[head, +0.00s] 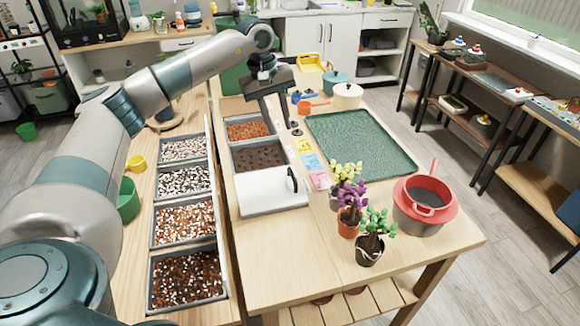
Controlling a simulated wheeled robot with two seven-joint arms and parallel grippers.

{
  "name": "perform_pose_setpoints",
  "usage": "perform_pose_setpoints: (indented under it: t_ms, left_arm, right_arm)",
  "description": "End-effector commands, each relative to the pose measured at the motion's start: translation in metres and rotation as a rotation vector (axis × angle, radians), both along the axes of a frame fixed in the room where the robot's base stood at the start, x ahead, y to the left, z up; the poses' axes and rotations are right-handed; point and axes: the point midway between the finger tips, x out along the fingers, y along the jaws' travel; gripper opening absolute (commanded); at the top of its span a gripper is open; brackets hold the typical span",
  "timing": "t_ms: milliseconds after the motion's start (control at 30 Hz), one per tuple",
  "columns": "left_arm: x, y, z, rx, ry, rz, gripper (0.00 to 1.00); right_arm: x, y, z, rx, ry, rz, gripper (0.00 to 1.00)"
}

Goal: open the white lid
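The white lid (262,194) lies flat, looking closed, over a bin at the near left of the wooden table. Its dark upright handle (291,180) stands near the lid's right side. What is under the lid is hidden. My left gripper (282,127) hangs above the table beyond the lid, over the right edge of the open soil bins. Its fingers look spread apart, with nothing seen between them, and it is apart from the handle. My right gripper is not in view.
Open bins of dark soil (258,156) and reddish bark (248,129) sit behind the lid. A green tray (362,143) lies to the right. Small potted plants (350,222) and a red pot (427,196) stand at the right front. The wood in front of the lid is clear.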

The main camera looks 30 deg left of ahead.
Motion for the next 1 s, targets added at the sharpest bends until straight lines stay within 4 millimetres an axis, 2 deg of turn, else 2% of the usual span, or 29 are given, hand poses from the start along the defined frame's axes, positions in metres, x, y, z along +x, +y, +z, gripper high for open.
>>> perform_pose_setpoints:
  t_ms: [167,367,1000]
  left_arm:
    - [0.001,-0.001,-0.005,0.000,0.001,0.000,0.29]
    - [0.003,-0.003,-0.023,0.000,0.003,0.001,0.29]
    - [0.020,-0.017,-0.130,-0.001,0.004,0.000,0.29]
  right_arm:
    - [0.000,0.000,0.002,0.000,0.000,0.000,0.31]
    - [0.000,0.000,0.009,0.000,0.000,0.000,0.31]
    - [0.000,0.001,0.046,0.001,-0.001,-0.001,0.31]
